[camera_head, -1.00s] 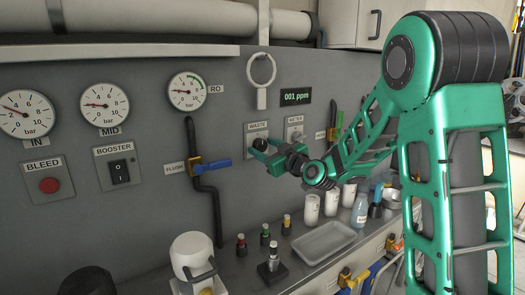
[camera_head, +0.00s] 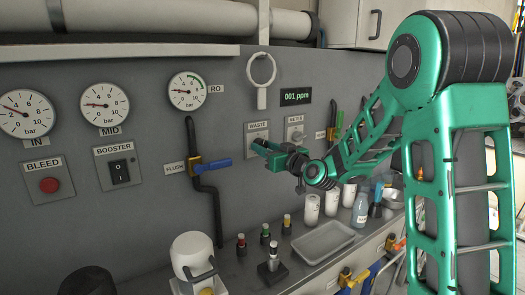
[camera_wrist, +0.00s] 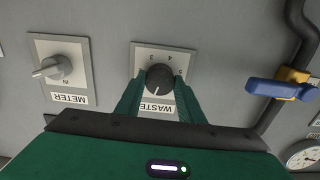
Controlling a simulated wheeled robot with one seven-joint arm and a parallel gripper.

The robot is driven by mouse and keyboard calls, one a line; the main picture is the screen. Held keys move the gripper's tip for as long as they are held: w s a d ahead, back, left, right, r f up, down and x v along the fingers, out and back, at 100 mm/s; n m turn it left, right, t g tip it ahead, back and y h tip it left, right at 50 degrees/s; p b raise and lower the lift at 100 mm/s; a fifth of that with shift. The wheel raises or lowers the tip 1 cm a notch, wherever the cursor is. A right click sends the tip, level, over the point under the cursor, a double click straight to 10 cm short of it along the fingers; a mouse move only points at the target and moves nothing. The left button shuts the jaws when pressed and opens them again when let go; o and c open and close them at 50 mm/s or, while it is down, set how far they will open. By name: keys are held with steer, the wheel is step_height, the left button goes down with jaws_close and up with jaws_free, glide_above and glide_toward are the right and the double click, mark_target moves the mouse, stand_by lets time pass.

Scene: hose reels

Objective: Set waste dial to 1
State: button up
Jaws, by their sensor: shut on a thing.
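The waste dial (camera_wrist: 160,76) is a round black knob on a light plate labelled WASTE, upside down in the wrist view. Its white mark points down and slightly left in that view. The numbers 3, 4 and 5 show along its upper edge; any others are hidden by my fingers. My gripper (camera_wrist: 159,87) is shut on the dial, one green finger on each side. In the head view the waste plate (camera_head: 257,130) is on the grey panel, with my gripper (camera_head: 263,147) in front of it covering the dial.
The meter knob (camera_wrist: 56,67) sits beside the waste plate. A blue-handled flush valve (camera_head: 212,165) is left of my gripper in the head view. A display (camera_head: 295,96) reads 001 ppm. Bottles and a tray (camera_head: 324,239) stand on the counter below.

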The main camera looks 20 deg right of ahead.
steer(key=m, duration=0.6)
steer(key=shift+d+m, duration=0.1)
steer(key=shift+m, duration=0.2)
stand_by(0.4)
steer(key=o, duration=1.1)
steer(key=shift+c, duration=0.2)
steer(key=v, duration=1)
steer(key=shift+s, duration=0.35)
steer(key=shift+d, duration=0.1)
